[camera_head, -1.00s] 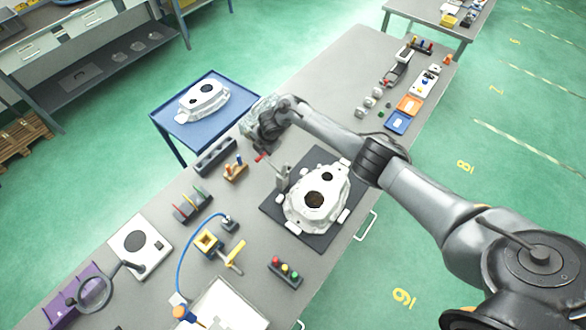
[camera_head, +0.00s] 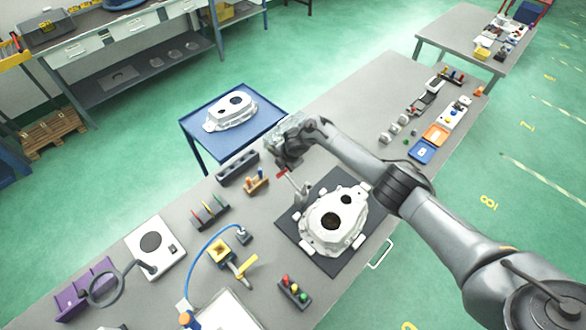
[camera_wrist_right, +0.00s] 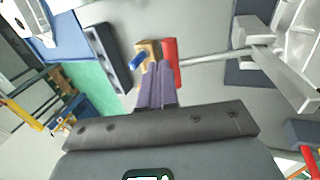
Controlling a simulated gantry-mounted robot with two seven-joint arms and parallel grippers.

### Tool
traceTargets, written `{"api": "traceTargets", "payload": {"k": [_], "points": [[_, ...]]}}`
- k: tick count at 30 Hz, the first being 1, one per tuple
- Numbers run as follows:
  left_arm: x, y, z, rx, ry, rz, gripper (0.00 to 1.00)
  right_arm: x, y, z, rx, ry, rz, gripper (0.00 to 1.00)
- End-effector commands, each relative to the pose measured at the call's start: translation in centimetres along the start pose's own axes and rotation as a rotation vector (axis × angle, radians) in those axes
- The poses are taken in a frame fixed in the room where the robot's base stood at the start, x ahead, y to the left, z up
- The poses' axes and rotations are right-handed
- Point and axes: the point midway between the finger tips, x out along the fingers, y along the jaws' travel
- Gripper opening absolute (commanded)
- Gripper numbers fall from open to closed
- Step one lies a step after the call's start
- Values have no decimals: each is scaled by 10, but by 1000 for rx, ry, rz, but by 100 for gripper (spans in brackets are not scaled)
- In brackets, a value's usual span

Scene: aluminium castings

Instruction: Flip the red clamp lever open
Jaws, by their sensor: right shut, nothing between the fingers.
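The toggle clamp (camera_head: 302,198) stands at the left edge of a dark mat, beside a white casting (camera_head: 333,220). Its lever reaches up and left from the clamp body and ends in a red handle (camera_head: 282,173). In the right wrist view the red handle (camera_wrist_right: 170,62) is at the end of a grey rod from the clamp (camera_wrist_right: 260,55). My right gripper (camera_wrist_right: 155,80) is shut and empty, its purple fingertips just left of the red handle; whether they touch it I cannot tell. In the head view its fingertips are hidden. My left gripper is not in view.
A blue cart (camera_head: 205,163) with another casting is behind. A block with coloured buttons (camera_head: 294,292) lies in front of the mat.

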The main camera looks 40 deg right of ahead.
Motion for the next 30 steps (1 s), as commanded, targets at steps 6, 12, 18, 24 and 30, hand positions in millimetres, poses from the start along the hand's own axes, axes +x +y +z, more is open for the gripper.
{"api": "traceTargets", "payload": {"k": [6, 12, 18, 24, 30], "points": [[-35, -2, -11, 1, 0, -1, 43, -40, 16, 2, -2, 2, 9, 0], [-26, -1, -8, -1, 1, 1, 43, -74, 30, 2, -4, 3, 14, 0], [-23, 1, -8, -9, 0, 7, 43, -106, 41, 1, -4, 3, 14, 0], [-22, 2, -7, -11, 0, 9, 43, -124, 47, 1, -3, 4, 13, 0], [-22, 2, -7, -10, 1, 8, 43, -130, 49, 1, -3, 4, 12, 0]]}}
